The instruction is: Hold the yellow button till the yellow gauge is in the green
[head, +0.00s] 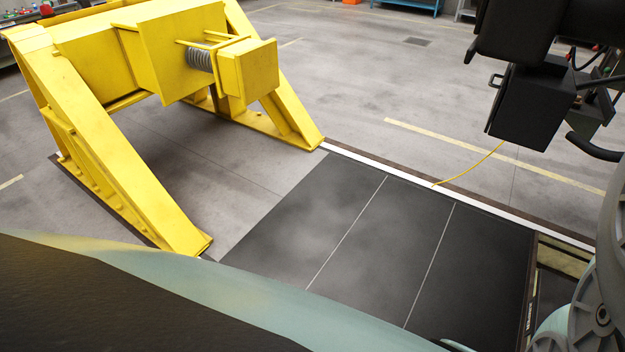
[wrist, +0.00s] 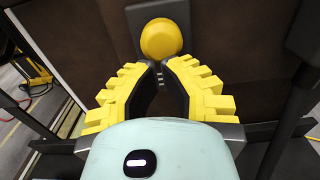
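The yellow button (wrist: 161,39) is a round yellow dome on a dark plate, at the top middle of the wrist view. My gripper (wrist: 160,65) has yellow ribbed fingers, with its tips drawn almost together just below the button in the picture. Nothing shows between the fingers. The tips overlap or nearly meet the button's lower edge; I cannot tell whether they touch it. The yellow gauge is not in either view. The head view does not show the button or my gripper.
A large yellow steel frame (head: 130,165) with a spring buffer stands at the left of the head view. Dark floor panels (head: 400,240) lie before it. A black box (head: 533,105) hangs at upper right. A yellow cable (head: 470,171) lies on the floor.

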